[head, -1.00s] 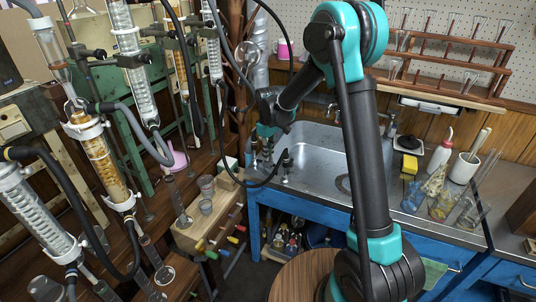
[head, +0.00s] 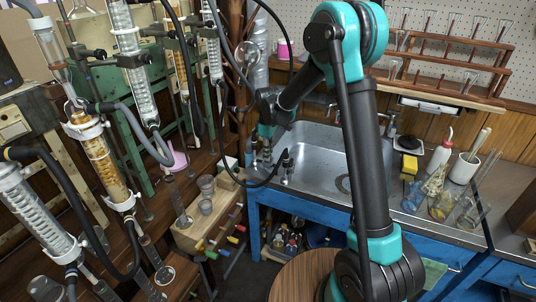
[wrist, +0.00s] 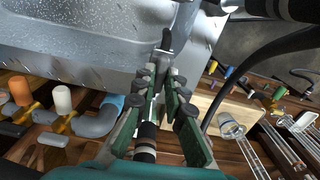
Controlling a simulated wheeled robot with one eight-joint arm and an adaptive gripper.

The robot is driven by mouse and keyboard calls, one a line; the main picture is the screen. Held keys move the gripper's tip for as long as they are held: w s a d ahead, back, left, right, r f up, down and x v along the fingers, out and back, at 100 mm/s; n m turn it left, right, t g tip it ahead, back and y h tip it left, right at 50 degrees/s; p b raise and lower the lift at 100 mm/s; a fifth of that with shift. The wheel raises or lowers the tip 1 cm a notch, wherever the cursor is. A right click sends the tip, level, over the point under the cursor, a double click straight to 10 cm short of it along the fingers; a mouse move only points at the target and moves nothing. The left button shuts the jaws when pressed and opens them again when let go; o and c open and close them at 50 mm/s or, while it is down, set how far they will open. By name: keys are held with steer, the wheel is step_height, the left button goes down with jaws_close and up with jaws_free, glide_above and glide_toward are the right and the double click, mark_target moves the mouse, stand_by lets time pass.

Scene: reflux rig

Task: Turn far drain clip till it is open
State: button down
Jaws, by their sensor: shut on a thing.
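My gripper (wrist: 165,90) is shut, its dark green fingers with black pads converging in the wrist view. A small dark upright piece (wrist: 166,42) shows at the fingertips against the grey metal. It appears to be the far drain clip, mostly hidden by the fingers, so I cannot tell how far it is turned. A black banded cylinder (wrist: 147,143) lies between the finger bases. In the head view my gripper (head: 263,155) is small, at the left end of the steel sink (head: 325,150), low beside the fittings there.
A dark fitting (head: 286,163) with a black hose stands just right of my gripper. Glass columns (head: 100,160) and hoses crowd the left. Orange (wrist: 19,90) and white (wrist: 62,100) knobs are left in the wrist view.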

steer(key=c, duration=1.6)
jaws_free()
steer(key=shift+r, duration=0.1)
step_height(320, 180, up, 12)
steer(key=shift+f, duration=0.1)
steer(key=s+d+f+m+t, duration=0.1)
steer(key=s+d+m, duration=0.3)
steer(key=s+d, duration=0.3)
steer(key=s+d+f+m+t, duration=0.1)
steer(key=s+d+m, duration=0.3)
steer(key=d, duration=0.6)
steer(key=s+d+f+m, duration=0.2)
steer(key=s+d, duration=0.1)
steer(key=s, duration=0.2)
steer(key=s+d+f+m+t, duration=0.1)
steer(key=s+d+f+m, duration=0.1)
steer(key=s, duration=0.4)
steer(key=s+d+f+m+t, duration=0.1)
steer(key=s+d+f+m, duration=0.1)
steer(key=s+d+f, duration=0.1)
steer(key=shift+s+d+m, duration=0.15)
steer(key=shift+s+d, duration=0.1)
steer(key=shift+s, duration=0.4)
steer(key=shift+s+d+m, duration=0.15)
steer(key=shift+s+d, duration=0.1)
steer(key=shift+s, duration=0.4)
